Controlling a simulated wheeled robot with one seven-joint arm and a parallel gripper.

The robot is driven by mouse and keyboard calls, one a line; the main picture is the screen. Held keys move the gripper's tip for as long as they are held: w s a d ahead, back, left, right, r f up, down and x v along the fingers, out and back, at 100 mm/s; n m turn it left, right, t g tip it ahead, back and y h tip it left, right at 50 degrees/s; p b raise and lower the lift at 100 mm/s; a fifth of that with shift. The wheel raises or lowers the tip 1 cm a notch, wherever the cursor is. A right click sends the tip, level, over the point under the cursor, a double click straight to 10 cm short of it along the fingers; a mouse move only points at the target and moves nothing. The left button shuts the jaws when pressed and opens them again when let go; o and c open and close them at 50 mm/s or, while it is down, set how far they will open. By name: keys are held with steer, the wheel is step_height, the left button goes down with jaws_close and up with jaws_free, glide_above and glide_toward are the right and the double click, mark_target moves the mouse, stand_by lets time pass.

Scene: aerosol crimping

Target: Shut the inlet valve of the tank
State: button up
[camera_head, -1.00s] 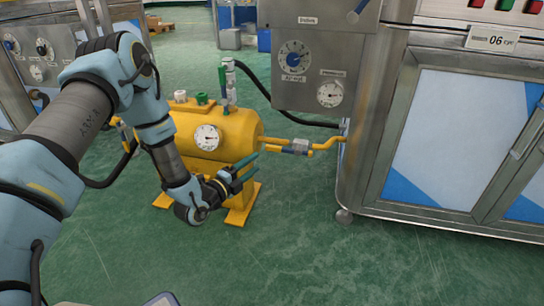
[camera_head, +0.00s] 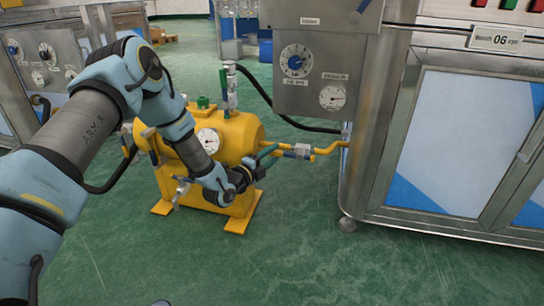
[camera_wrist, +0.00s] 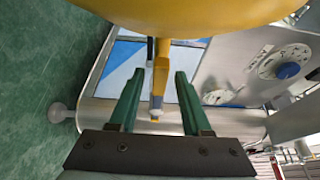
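The yellow tank (camera_head: 238,130) stands on the floor with a round gauge (camera_head: 208,141) on its side. A yellow pipe leaves its right end toward the steel machine and carries a valve with a blue-grey handle (camera_head: 301,151). The handle looks roughly in line with the pipe. My gripper (camera_head: 266,157) is at the tank's right end, a little left of that valve. In the wrist view its two green fingers (camera_wrist: 157,92) are apart, with the yellow pipe (camera_wrist: 162,68) and a dark handle (camera_wrist: 150,50) showing between them and beyond. No contact is visible.
The tank's yellow body (camera_wrist: 200,15) fills the top of the wrist view, close to the fingers. The steel cabinet (camera_head: 450,150) stands to the right, with a dial panel (camera_head: 315,80) above the pipe. A black hose (camera_head: 290,120) runs behind. Green floor in front is clear.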

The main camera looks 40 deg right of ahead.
jaws_close()
stand_by(1.2)
